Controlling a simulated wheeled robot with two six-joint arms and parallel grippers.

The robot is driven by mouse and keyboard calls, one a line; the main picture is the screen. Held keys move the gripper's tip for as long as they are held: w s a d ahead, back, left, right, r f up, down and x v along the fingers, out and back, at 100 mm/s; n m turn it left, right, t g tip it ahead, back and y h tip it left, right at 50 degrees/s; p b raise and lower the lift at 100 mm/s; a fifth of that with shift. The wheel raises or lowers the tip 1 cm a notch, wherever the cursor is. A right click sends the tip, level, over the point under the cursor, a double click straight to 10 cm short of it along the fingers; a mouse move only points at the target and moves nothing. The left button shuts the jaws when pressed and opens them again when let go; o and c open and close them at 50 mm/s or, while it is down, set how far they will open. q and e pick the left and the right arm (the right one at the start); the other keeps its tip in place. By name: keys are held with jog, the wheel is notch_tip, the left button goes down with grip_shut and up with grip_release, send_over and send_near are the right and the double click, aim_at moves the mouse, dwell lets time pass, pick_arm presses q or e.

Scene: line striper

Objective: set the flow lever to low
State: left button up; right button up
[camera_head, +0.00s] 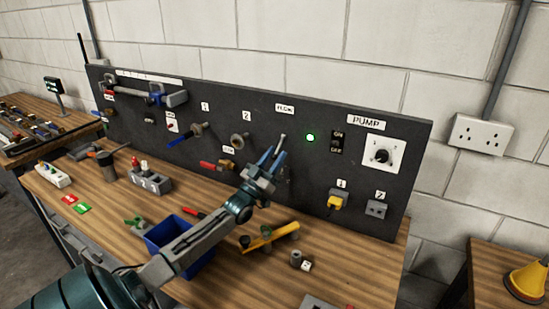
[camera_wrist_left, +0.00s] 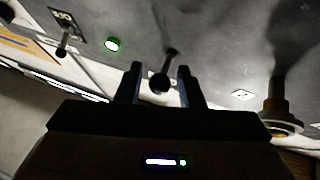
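The flow lever (camera_head: 282,141) is a thin grey handle on the dark panel, below the small white FLOW label (camera_head: 285,107). In the left wrist view the lever (camera_wrist_left: 161,83) has a dark round end and shows between my two fingers. My left gripper (camera_head: 271,158) reaches up to the panel at the lever, and its blue fingers partly hide the lever's lower part. In the left wrist view my left gripper (camera_wrist_left: 160,84) is open, with a gap on each side of the lever's end. Whether a finger touches it I cannot tell. My right gripper is in neither view.
A lit green lamp (camera_head: 310,138), an ON/OFF switch (camera_head: 337,143) and the pump dial (camera_head: 381,157) are right of the lever. A valve fitting (camera_head: 238,141) is to its left. A blue bin (camera_head: 190,262) and a yellow tool (camera_head: 268,237) lie on the bench below.

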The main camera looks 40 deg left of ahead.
pick_arm(q)
jog(key=shift+f, duration=0.1)
jog(key=shift+s+f+b, duration=0.25)
jog(key=shift+f+b, duration=0.1)
jog(key=shift+b, duration=0.05)
jog(key=s+p, duration=0.1)
jog(key=s, duration=1.1)
jog(key=shift+s, duration=0.2)
jog(key=shift+r, duration=0.1)
